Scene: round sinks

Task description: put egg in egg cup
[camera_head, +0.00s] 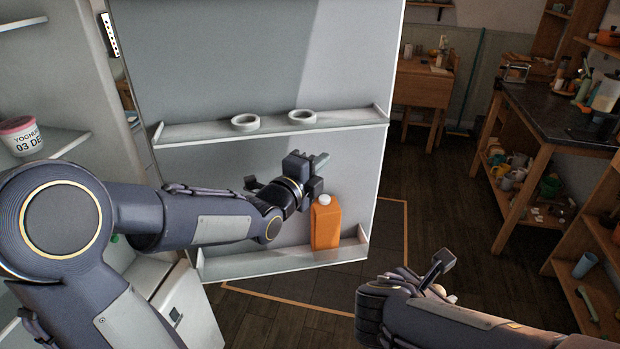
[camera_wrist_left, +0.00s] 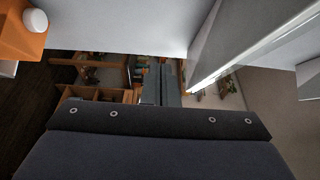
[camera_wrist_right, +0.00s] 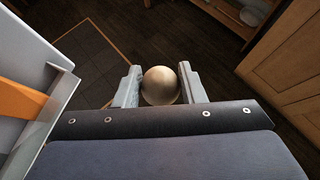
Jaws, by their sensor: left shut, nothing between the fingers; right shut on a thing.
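My right gripper (camera_wrist_right: 160,88) is shut on a pale brownish egg (camera_wrist_right: 161,85), held between its fingers in the right wrist view. In the head view my right gripper (camera_head: 440,272) is at the lower right, clear of the fridge door, and the egg is mostly hidden there. Two white ring-shaped cups, one left (camera_head: 245,121) and one right (camera_head: 302,116), stand on the upper door shelf (camera_head: 205,133); they look empty. My left gripper (camera_head: 314,166) is shut and empty, in front of the open door, below that shelf and just above the orange carton.
The orange carton (camera_head: 325,224) with a white cap stands on the lower door shelf (camera_head: 285,259). A yoghurt tub (camera_head: 20,136) sits on a fridge shelf at left. A dark-topped wooden table (camera_head: 555,120) stands at right. Floor between door and table is open.

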